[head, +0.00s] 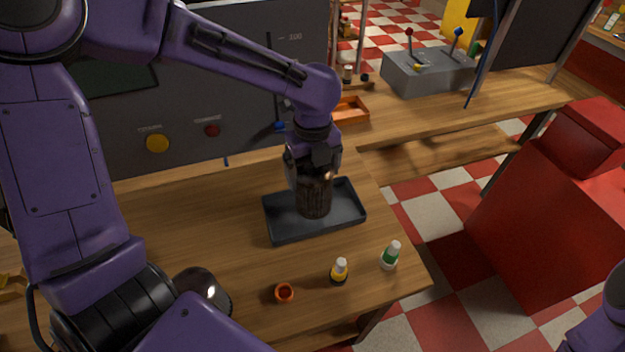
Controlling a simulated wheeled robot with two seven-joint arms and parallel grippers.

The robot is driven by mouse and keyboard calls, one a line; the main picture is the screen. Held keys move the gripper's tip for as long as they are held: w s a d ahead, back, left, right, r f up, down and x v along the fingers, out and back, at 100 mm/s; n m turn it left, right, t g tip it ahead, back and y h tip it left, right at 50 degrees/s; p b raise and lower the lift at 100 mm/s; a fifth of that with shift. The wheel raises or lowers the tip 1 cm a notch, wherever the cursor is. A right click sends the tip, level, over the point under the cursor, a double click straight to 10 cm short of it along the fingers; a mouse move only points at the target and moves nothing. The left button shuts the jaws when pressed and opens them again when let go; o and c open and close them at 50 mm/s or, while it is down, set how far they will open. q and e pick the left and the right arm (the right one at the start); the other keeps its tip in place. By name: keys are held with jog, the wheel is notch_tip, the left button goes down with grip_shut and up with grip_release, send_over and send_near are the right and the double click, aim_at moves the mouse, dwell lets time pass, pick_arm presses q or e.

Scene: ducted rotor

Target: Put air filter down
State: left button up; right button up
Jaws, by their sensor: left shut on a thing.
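The air filter (314,197) is a dark brown, ribbed cylinder, upright over the dark grey tray (283,233) on the wooden table. My left gripper (313,172) is above it, pointing down and shut on its upper part. The filter's lower end is inside the tray's outline; I cannot tell whether it touches the tray floor. Part of my right arm shows at the bottom right corner; its gripper is not in view.
A grey panel with buttons (240,70) rises behind. An orange tray (351,110) and a grey lever box (428,72) are further back. A red cabinet (550,220) stands right.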

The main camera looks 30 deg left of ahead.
pick_arm(q)
jog(key=shift+w+a+f, duration=0.1)
jog(key=shift+a+f, duration=0.15)
jog(key=shift+f, duration=0.1)
jog(key=f, duration=0.3)
jog(key=shift+w+f, duration=0.3)
jog(key=shift+w, duration=0.1)
jog(key=shift+s, duration=0.2)
jog(key=o, duration=0.7)
jog(key=shift+f, duration=0.1)
notch_tip(320, 180, up, 12)
jog(key=shift+r, duration=0.2)
